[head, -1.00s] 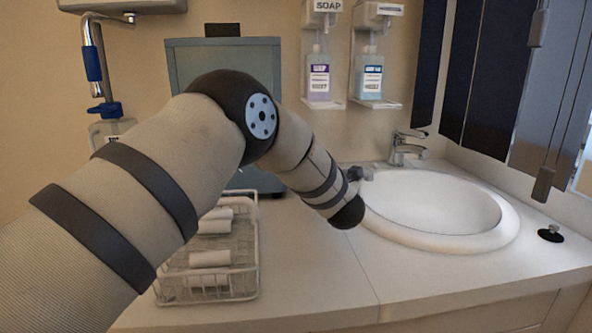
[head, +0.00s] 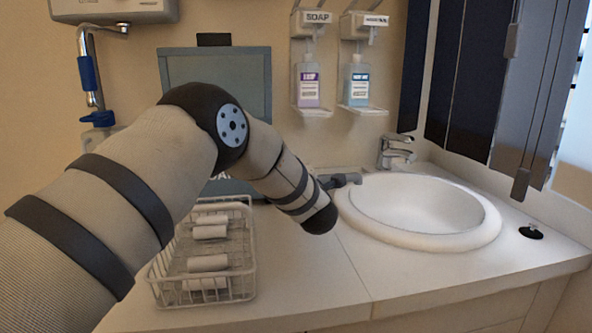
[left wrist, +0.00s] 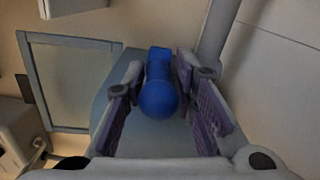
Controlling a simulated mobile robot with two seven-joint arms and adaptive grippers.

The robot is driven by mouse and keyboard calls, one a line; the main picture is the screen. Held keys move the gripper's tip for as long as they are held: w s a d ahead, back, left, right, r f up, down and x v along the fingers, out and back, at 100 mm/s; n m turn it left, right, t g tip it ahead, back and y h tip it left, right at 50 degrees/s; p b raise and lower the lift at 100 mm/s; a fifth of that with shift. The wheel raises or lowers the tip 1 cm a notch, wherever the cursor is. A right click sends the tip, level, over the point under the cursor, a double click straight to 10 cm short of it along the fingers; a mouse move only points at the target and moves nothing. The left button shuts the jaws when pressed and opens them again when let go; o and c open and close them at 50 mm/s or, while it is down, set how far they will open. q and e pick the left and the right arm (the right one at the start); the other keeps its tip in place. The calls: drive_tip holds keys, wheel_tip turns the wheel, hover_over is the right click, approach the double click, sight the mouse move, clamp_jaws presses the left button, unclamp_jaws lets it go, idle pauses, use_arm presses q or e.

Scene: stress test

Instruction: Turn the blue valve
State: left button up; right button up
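The blue valve (left wrist: 158,92), with a rounded near end, shows in the left wrist view between the two purple-padded fingers of my left gripper (left wrist: 160,70). A gap shows on each side of the rounded end; whether the fingertips touch the farther part is unclear. In the head view my left gripper (head: 342,181) is partly hidden behind my forearm, near the sink's left rim. My right gripper is not in view.
A wire basket (head: 247,290) with white rolls stands on the counter left of the sink (head: 480,237). A chrome tap (head: 396,152) stands behind the basin. Soap (head: 308,85) and blue-liquid (head: 357,80) dispensers hang on the wall.

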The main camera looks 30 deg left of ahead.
use_arm(q)
drive_tip(key=v, duration=1.2)
drive_tip(key=shift+f, duration=0.1)
